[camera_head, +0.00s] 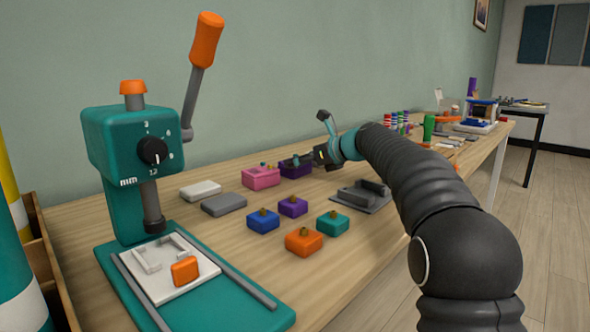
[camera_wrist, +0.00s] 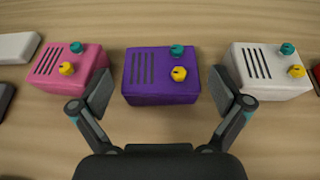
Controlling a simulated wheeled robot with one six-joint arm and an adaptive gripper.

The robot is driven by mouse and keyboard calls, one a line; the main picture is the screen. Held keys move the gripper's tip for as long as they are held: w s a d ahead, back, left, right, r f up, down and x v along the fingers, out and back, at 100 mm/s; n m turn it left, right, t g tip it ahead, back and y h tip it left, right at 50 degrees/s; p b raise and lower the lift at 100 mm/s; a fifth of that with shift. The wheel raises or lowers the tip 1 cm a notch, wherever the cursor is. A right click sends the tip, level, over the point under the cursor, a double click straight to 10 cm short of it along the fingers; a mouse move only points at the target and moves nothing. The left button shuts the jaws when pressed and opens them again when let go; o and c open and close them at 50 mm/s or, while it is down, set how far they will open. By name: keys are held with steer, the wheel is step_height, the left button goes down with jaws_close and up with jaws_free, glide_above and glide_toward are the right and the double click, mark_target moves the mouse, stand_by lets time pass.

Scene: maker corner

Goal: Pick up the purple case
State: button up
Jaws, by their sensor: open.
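The purple case (camera_wrist: 150,90) is a boxy shape with dark slots, a teal knob and a yellow knob on top. It lies in the middle of the wrist view, just beyond and between my spread fingers. In the head view the purple case (camera_head: 297,171) sits on the workbench, partly hidden by my gripper (camera_head: 318,156). My gripper is open and empty, with one finger toward each side of the case. In the wrist view my gripper (camera_wrist: 162,92) shows a wide gap between its fingertips.
A pink case (camera_wrist: 72,62) stands left of the purple one and a white case (camera_wrist: 265,82) right of it. Small blue (camera_head: 263,222), purple (camera_head: 292,208), teal (camera_head: 333,225) and orange (camera_head: 304,242) blocks lie nearer. A teal press (camera_head: 130,150) stands left.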

steer(key=shift+x, duration=1.25)
steer(key=c, duration=1.1)
steer(key=shift+o, duration=0.2)
steer(key=shift+r, duration=0.1)
